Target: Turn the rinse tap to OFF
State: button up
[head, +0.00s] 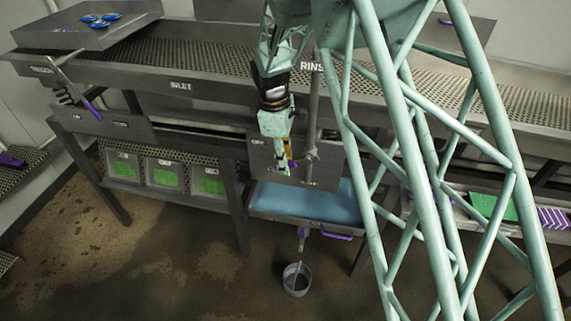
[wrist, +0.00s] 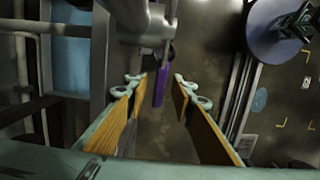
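The rinse pipe (head: 314,105) runs down under the RINSE sign (head: 312,67) in front of a grey panel (head: 330,170). A label that seems to read OFF (head: 254,142) is at the panel's upper left. My gripper (head: 285,168) points down at the panel, just left of the pipe, and hides part of it. In the wrist view my gripper (wrist: 158,98) is open. I cannot tell whether a finger touches the lever.
A blue basin (head: 330,200) is below the panel. A purple-handled drain (head: 302,236) hangs over a bucket (head: 297,279). A perforated conveyor (head: 200,60) runs behind. Green-filled bins (head: 165,175) stand left. In the wrist view a round purple-blue thing (wrist: 275,42) is upper right.

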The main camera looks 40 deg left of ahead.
notch_tip(320, 180, up, 12)
jog(key=a, duration=0.1)
jog(key=shift+s+a, duration=0.2)
jog(key=shift+s, duration=0.15)
dwell(0.4)
jog(key=shift+f, duration=0.1)
